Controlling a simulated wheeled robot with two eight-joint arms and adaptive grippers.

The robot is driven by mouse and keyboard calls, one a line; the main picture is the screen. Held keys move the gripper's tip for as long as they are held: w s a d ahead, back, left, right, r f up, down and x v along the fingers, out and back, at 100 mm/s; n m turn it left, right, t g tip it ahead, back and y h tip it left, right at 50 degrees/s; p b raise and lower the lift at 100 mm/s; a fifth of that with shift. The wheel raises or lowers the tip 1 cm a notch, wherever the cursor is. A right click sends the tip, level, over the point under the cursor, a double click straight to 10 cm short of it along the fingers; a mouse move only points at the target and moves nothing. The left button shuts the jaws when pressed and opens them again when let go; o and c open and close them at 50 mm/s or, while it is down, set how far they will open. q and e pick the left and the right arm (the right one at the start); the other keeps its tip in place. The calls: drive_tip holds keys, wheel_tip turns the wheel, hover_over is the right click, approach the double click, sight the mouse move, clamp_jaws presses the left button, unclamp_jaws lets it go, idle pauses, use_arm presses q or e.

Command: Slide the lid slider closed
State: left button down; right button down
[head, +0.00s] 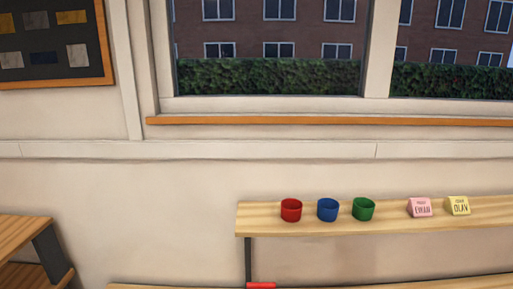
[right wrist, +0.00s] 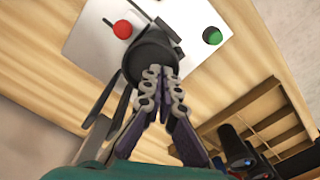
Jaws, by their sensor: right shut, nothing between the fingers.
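In the right wrist view, a white panel (right wrist: 85,45) sits on a wooden surface. It carries a red round button (right wrist: 122,29), a green round button (right wrist: 213,37) and dark thin parts (right wrist: 168,28) between them. I cannot tell for sure which part is the lid slider. My right gripper (right wrist: 157,72) reaches in from the bottom, its fingers together and empty. Its tips are at a dark rounded part (right wrist: 150,50) at the panel's edge, and I cannot tell whether they touch it. The head view shows neither the panel nor either gripper.
In the head view, red (head: 291,210), blue (head: 327,210) and green (head: 363,209) cups stand on a wall shelf (head: 390,221).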

drive_tip(key=shift+w, duration=0.7)
idle(0.6)
drive_tip(key=shift+r, duration=0.15)
wheel_tip(320, 180, up, 7)
drive_tip(key=p, duration=0.4)
drive_tip(key=shift+p, duration=0.4)
drive_tip(key=s+d+r+m+t+b, duration=0.1)
drive_tip(key=s+d+m+t+b, duration=0.2)
drive_tip(key=d, duration=0.6)
drive_tip(key=s+d+r+m+t+b, duration=0.1)
drive_tip(key=s+d+m+t+b, duration=0.2)
drive_tip(key=d+b, duration=0.5)
drive_tip(key=shift+s+d+t, duration=0.4)
drive_tip(key=shift+s+t, duration=0.05)
drive_tip(key=shift+t, duration=0.15)
